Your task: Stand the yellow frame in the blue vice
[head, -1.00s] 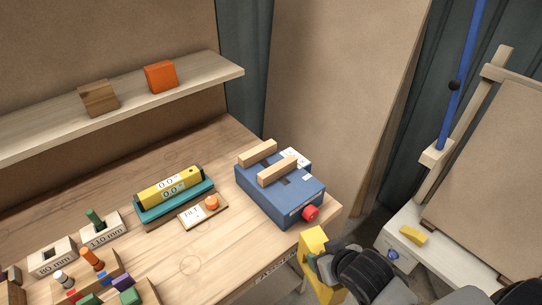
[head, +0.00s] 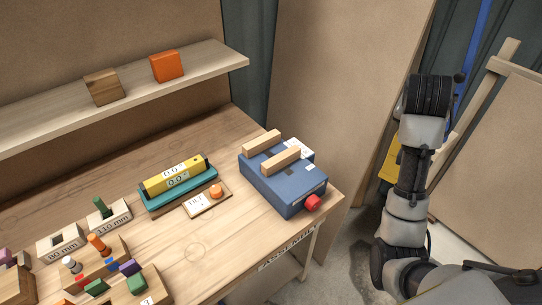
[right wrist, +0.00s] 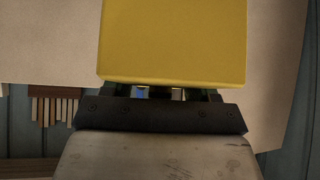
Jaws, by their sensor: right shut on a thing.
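The blue vice (head: 285,186) sits at the right end of the wooden bench, with two pale wooden jaws on top, a gap between them and a red knob at its front. The yellow frame (head: 391,160) shows only partly behind my raised right arm, right of the vice and apart from it. In the right wrist view the frame (right wrist: 174,40) fills the upper middle. My right gripper (right wrist: 172,93) is shut on it; the fingertips are mostly hidden by the frame. My left gripper is out of view.
A teal holder (head: 180,196) with a yellow level and a tilt plate (head: 207,200) lie left of the vice. Labelled blocks and coloured pegs stand at the bench's lower left. A shelf (head: 215,70) runs above. An easel (head: 490,150) stands at the right.

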